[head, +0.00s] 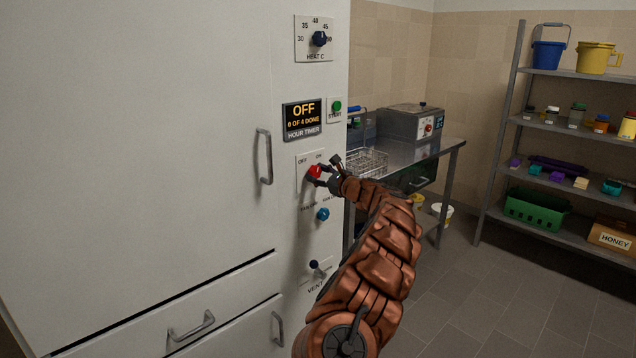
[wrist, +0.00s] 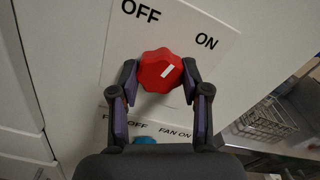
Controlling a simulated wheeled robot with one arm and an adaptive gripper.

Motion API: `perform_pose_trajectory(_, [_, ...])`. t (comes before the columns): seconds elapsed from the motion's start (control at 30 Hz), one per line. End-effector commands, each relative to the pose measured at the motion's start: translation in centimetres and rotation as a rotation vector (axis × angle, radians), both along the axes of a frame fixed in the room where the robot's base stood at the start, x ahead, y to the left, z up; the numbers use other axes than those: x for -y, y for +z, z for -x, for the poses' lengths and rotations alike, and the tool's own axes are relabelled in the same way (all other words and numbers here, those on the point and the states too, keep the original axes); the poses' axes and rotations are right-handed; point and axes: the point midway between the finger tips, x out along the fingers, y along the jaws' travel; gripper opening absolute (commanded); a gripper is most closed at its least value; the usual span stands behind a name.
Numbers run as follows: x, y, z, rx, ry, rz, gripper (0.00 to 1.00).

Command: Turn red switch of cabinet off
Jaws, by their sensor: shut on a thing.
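The red switch (head: 314,172) is a faceted knob on the right-hand control strip of the white cabinet (head: 150,120). In the wrist view the red switch (wrist: 158,74) sits below the OFF and ON labels, and its white mark slants up and right, toward ON. My gripper (head: 324,174) reaches in from the right. In the wrist view my gripper (wrist: 159,84) is shut on the red switch, one finger on each side. The knob's lower edge is close to the blue fan knob (wrist: 145,140), which is partly hidden by my gripper.
The blue fan knob (head: 323,214) and the dark vent knob (head: 314,265) are below; the heat dial (head: 319,39) and hour timer display (head: 303,119), reading OFF, are above. A door handle (head: 265,156) protrudes left. A metal table (head: 440,150) stands behind my arm.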

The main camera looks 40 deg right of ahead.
Motion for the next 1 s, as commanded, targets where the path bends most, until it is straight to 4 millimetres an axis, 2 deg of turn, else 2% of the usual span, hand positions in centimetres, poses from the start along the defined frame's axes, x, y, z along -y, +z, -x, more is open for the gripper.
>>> perform_pose_trajectory(0.03, [-0.04,-0.44,-0.07,0.001,0.0,0.047,0.12])
perform_pose_trajectory(0.6, [-0.01,-0.42,-0.01,-0.012,-0.001,0.573,0.12])
perform_pose_trajectory(1.0, [-0.02,-0.09,-0.02,-0.017,-0.001,0.803,0.12])
